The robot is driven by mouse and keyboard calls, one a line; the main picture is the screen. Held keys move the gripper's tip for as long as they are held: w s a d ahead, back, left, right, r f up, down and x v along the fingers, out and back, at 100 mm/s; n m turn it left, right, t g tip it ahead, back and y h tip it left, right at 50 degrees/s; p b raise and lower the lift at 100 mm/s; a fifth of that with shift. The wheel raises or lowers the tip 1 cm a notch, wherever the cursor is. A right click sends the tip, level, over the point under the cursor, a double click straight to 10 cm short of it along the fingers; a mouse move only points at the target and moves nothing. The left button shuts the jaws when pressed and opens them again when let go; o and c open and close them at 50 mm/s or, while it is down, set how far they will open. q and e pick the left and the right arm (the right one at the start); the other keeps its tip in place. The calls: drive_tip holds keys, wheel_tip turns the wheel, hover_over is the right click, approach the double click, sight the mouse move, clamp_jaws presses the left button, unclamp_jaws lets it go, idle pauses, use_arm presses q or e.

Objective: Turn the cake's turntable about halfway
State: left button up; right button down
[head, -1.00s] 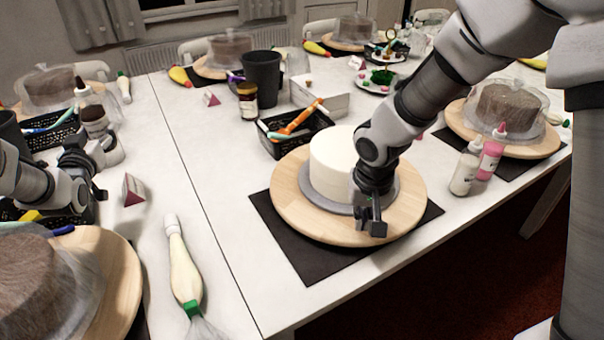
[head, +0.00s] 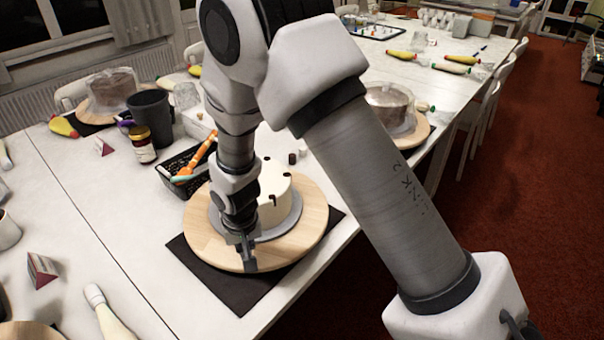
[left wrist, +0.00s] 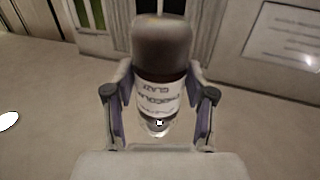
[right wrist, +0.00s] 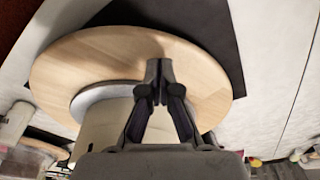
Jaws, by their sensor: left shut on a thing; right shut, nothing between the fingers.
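The white cake (head: 272,195) stands on a grey disc (head: 283,228) on the round wooden turntable (head: 312,222). Several small dark pieces show on its top and side; my right arm hides its left part. My right gripper (head: 249,262) is shut and empty at the turntable's front rim. In the right wrist view its closed fingertips (right wrist: 160,70) overlap the wooden board (right wrist: 95,60); I cannot tell whether they touch it. My left gripper (left wrist: 160,108) is shut on a dark-topped bottle (left wrist: 162,60) with a white label; it is out of the head view.
A dark mat (head: 215,277) lies under the turntable near the table edge. Behind it are a black basket (head: 178,165) with an orange-handled tool, a jar (head: 143,146) and a dark cup (head: 151,118). A covered cake (head: 388,103) stands back right.

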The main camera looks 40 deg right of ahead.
sight(299, 246)
use_arm(q)
drive_tip(key=shift+f+b, duration=0.7)
drive_tip(key=shift+f, duration=0.1)
use_arm(e)
drive_tip(key=shift+f, duration=1.1)
drive_tip(key=s+d+b, duration=0.1)
drive_tip(key=b, duration=0.2)
drive_tip(key=s+d+b, duration=0.1)
drive_tip(key=d+b, duration=0.1)
drive_tip(key=b, duration=0.1)
drive_tip(key=s+d+b, duration=0.1)
drive_tip(key=d+b, duration=0.1)
drive_tip(key=b, duration=0.1)
drive_tip(key=shift+f, duration=0.15)
drive_tip(key=shift+s+d+r, duration=0.15)
drive_tip(key=shift+d+r, duration=0.05)
use_arm(q)
wheel_tip(299, 246, down, 9)
drive_tip(key=shift+f, duration=0.15)
drive_tip(key=shift+f, duration=0.1)
